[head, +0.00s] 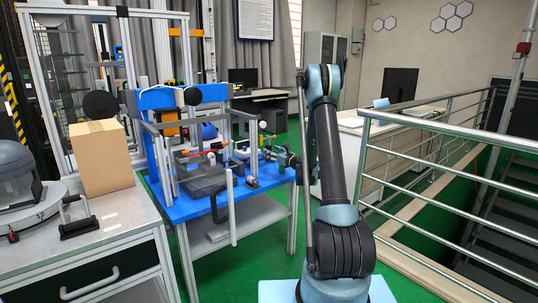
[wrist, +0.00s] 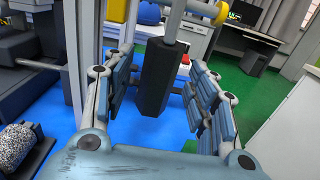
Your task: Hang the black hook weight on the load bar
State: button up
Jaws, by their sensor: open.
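The black hook weight (wrist: 163,78) is a dark six-sided block, hanging upright in the wrist view. Its grey stem rises to the load bar (wrist: 202,9), a pale bar with a yellow round end. The top of the hook is cut off by the picture's edge, so I cannot see how it sits on the bar. My gripper (wrist: 158,92) is open, with one finger on each side of the weight and gaps between. In the head view my gripper (head: 288,160) is at the right side of the blue rig table; the weight is too small to tell there.
The blue table (head: 262,182) carries a metal frame and several devices. A cardboard box (head: 101,157) stands on the grey cabinet at left. A metal railing (head: 440,135) runs along the right. Green floor (head: 268,262) is open between table and my base.

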jog(key=v, duration=0.8)
jog(key=s+a+r+n+g+h, duration=0.15)
jog(key=s+r+n+g, duration=0.25)
jog(key=s+n, duration=0.65)
jog(key=s+a+r+n+g+h, duration=0.1)
jog(key=s+a+r+n+g, duration=0.35)
jog(key=s, duration=1.05)
jog(key=s+d+f+n+g+h, duration=0.1)
jog(key=s+d+n, duration=0.3)
jog(key=s, duration=0.6)
jog(key=s+d+f+n+g+h, duration=0.1)
jog(key=s+d+f+n+h, duration=0.3)
jog(key=s, duration=0.7)
jog(key=s+d+f+n+g+h, duration=0.2)
jog(key=s+d+n, duration=0.3)
jog(key=s, duration=0.6)
jog(key=shift+d+f+n+h, duration=0.3)
jog(key=shift+f+n+h, duration=0.25)
jog(key=shift+f, duration=0.2)
jog(key=shift+w, duration=0.1)
jog(key=shift+w+f, duration=0.2)
jog(key=shift+w, duration=0.2)
